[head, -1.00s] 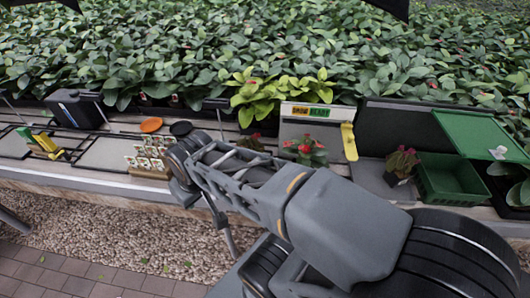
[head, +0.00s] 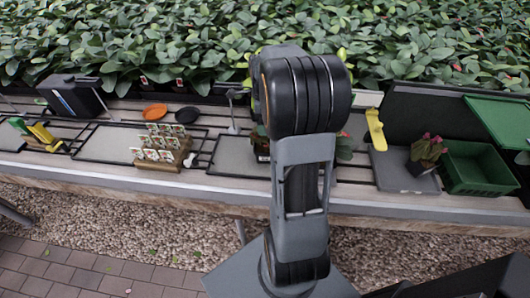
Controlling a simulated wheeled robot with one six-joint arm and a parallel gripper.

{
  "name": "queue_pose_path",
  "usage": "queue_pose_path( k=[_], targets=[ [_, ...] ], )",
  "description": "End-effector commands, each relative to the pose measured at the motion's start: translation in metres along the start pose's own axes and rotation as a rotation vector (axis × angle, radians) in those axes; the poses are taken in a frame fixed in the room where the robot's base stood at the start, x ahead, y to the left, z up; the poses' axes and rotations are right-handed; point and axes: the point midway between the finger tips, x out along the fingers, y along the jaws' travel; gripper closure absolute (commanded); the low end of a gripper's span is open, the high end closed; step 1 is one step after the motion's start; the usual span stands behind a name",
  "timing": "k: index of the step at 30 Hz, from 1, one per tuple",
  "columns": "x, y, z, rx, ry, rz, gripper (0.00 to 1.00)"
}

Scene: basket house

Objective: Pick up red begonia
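A potted plant with pinkish-red flowers (head: 428,150) stands upright in a dark pot on a grey tray (head: 395,178), right of my arm. Green leaves (head: 345,147) of another plant show just right of my arm; most of that plant is hidden behind the arm. A third plant in a dark pot (head: 262,150) shows partly at the arm's left edge. I cannot tell for sure which is the red begonia. My gripper is out of sight behind my raised arm, and I see no plant in it.
A green crate (head: 472,180) stands right of the grey tray, with a green lid (head: 500,118) behind. A yellow tool (head: 376,130) leans behind the tray. Left are a wooden rack of small cards (head: 162,165), an orange dish (head: 155,111) and a black dish (head: 187,115).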

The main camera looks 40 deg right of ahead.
Motion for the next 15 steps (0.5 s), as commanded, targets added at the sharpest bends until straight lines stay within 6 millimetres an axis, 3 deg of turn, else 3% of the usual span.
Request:
queue_pose_path(
  k=[9,15],
  targets=[
    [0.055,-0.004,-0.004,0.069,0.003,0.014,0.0],
    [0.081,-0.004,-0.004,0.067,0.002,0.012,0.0]
  ],
)
